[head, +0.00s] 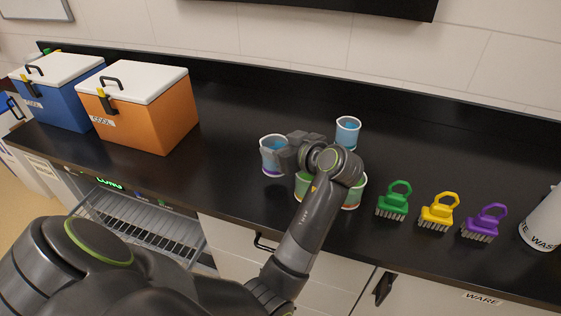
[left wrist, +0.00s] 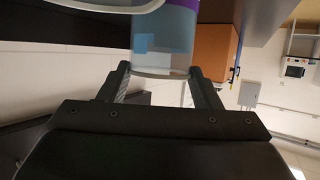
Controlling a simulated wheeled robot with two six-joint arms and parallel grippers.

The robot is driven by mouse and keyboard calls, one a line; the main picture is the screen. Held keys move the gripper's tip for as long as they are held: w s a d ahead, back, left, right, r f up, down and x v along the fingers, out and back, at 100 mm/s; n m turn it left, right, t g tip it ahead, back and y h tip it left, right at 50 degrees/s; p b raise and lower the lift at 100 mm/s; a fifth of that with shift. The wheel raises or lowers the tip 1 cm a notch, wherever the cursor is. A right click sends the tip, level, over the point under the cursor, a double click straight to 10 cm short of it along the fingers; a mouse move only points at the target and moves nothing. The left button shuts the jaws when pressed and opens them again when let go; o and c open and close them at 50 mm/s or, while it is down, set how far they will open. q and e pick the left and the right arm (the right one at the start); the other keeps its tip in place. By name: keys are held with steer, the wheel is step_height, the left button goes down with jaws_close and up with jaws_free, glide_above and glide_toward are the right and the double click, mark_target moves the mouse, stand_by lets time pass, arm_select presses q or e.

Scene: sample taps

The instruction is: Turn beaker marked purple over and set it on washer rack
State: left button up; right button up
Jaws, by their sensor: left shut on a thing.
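The beaker marked purple (head: 271,150) stands upright at the counter's middle, with a white rim on top and a purple band near its base. My left gripper (head: 284,157) reaches it from the right and is shut on it. In the left wrist view the beaker (left wrist: 165,40) sits between the two fingers (left wrist: 160,88). I cannot tell whether its base touches the counter. The washer rack (head: 150,225) is a wire rack below the counter's front edge at the left, and its visible part is empty. My right gripper is not in view.
A blue-toned beaker (head: 347,132) stands behind my wrist. Green-marked beakers (head: 302,186) are partly hidden by my arm. Green (head: 393,203), yellow (head: 438,213) and purple (head: 484,224) brushes stand at the right. Orange (head: 150,110) and blue (head: 58,95) coolers stand at the left.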

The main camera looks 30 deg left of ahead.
arm_select(q)
step_height(320, 180, down, 4)
steer(key=shift+r+p, duration=0.1)
steer(key=shift+p, duration=0.35)
steer(key=shift+f, duration=0.3)
steer(key=shift+f, duration=0.1)
steer(key=shift+f, duration=0.1)
steer(key=o, duration=1.3)
